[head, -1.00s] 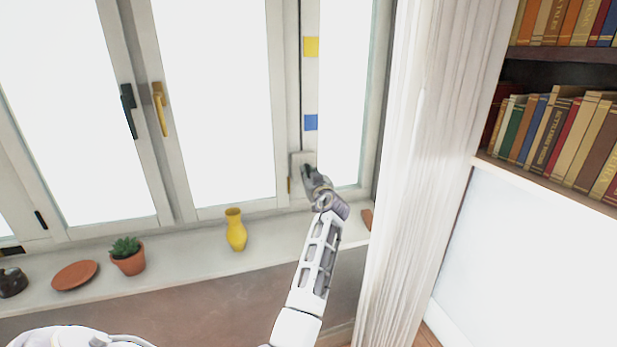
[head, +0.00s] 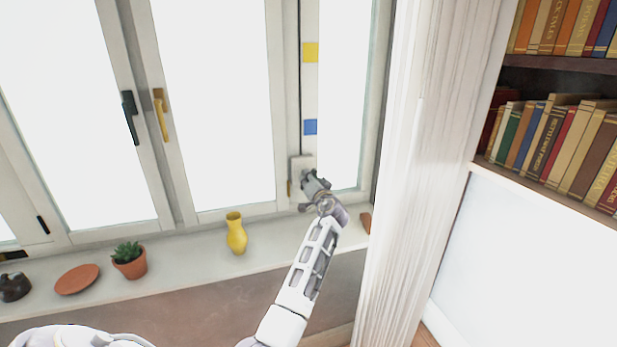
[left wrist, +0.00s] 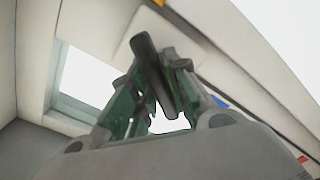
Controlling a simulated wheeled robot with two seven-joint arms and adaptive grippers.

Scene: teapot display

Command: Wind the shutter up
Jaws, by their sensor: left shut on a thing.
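The winder (head: 301,164) is a pale box on the window frame, at the lower end of a dark vertical cord (head: 299,75). My left gripper (head: 307,181) is at the box's lower part and hides some of it. In the left wrist view, a dark bar, seemingly the winder's crank handle (left wrist: 146,55), lies between the fingers of my left gripper (left wrist: 155,95), which is shut on it. No shutter slats show behind the bright panes. My right gripper is not in view.
Yellow (head: 310,52) and blue (head: 310,127) squares mark the frame strip above. A yellow vase (head: 236,236), potted plant (head: 130,262) and terracotta plate (head: 77,279) stand on the sill. A white curtain (head: 415,180) hangs close on the right, beside a bookshelf (head: 560,75).

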